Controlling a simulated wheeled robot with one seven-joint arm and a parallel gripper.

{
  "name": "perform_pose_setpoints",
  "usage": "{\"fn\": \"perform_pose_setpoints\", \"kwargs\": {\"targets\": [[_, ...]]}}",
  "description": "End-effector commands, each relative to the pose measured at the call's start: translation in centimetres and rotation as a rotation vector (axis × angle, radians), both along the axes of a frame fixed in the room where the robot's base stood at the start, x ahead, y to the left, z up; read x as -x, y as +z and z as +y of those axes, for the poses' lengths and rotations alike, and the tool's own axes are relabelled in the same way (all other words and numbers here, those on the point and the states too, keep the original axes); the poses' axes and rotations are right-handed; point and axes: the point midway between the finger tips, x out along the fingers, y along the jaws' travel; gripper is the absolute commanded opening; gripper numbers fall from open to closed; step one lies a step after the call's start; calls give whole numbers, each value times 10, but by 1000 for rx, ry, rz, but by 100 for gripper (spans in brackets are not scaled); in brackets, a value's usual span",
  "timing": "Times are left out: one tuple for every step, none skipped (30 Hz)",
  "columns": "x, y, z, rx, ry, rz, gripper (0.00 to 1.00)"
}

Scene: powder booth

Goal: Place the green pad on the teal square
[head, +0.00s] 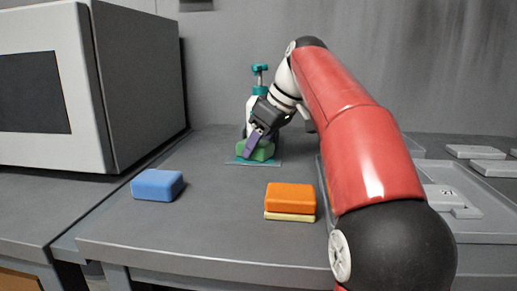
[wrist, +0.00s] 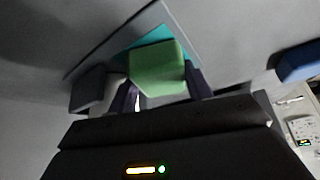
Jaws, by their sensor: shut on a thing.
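The green pad (head: 261,151) is between the fingers of my gripper (head: 256,142), which is shut on it, at the back middle of the table in the head view. The teal square (head: 240,161) lies flat under the pad, its edges showing around it. In the wrist view the green pad (wrist: 157,70) sits between the fingers of my gripper (wrist: 163,92), with part of the teal square (wrist: 150,38) showing beyond it. I cannot tell whether the pad touches the square or hangs just above it.
A spray bottle with a teal top (head: 259,80) stands right behind the square. A blue pad (head: 157,185) lies front left, and an orange pad with a pale base (head: 290,200) front middle. A large grey box-shaped machine (head: 140,80) fills the left. Grey trays (head: 470,190) are at right.

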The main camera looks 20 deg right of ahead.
Motion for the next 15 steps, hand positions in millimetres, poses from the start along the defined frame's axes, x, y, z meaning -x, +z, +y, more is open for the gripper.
{"fn": "perform_pose_setpoints", "kwargs": {"targets": [[0, 2, 0, 1, 0, -1, 28], [0, 2, 0, 0, 0, 0, 28], [0, 2, 0, 0, 0, 0, 28], [0, 2, 0, 0, 0, 0, 28], [0, 1, 0, 0, 0, 0, 28], [0, -1, 0, 0, 0, 0, 28], [0, -2, 0, 0, 0, 0, 28], [0, -2, 0, 0, 0, 0, 52], [0, -1, 0, 0, 0, 0, 57], [0, -1, 0, 0, 0, 0, 59], [0, -1, 0, 0, 0, 0, 59], [0, -1, 0, 0, 0, 0, 59], [0, -1, 0, 0, 0, 0, 59], [0, -1, 0, 0, 0, 0, 59], [0, -1, 0, 0, 0, 0, 59]]}}
